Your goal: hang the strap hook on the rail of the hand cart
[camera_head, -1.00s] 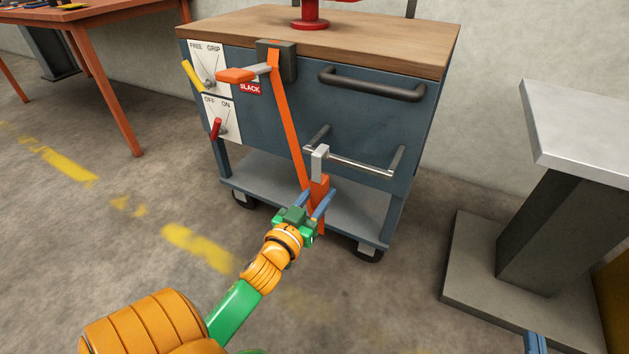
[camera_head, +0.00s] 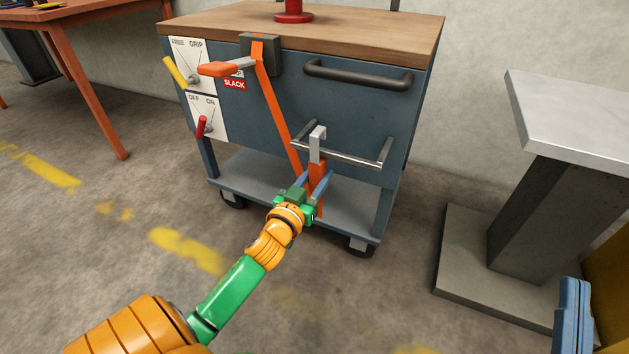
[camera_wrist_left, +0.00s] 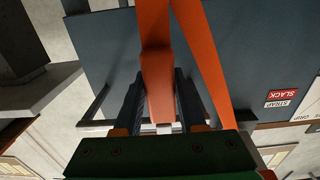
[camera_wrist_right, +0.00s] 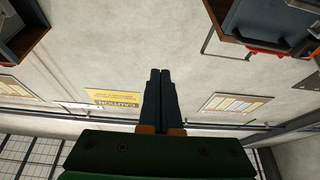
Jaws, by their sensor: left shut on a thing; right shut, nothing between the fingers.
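My left gripper (camera_head: 316,186) is shut on the orange block (camera_head: 317,172) of the strap hook, in front of the cart's lower side. The hook (camera_head: 318,142) is a silver-grey bent piece pointing up, its top above the bar of the metal rail (camera_head: 350,158). It overlaps the bar in the head view; I cannot tell whether it touches or is over it. The orange strap (camera_head: 277,110) runs from the block up to a dark housing. The left wrist view shows the block (camera_wrist_left: 157,85) between the fingers. My right gripper (camera_wrist_right: 160,75) is shut and empty, away from the cart.
The hand cart (camera_head: 270,130) has a wooden top, a dark upper handle (camera_head: 358,75), a yellow lever (camera_head: 175,71), a red lever (camera_head: 201,126) and an orange-gripped lever (camera_head: 218,69). A grey pedestal (camera_head: 545,215) stands to the right. An orange table (camera_head: 75,50) is at the left.

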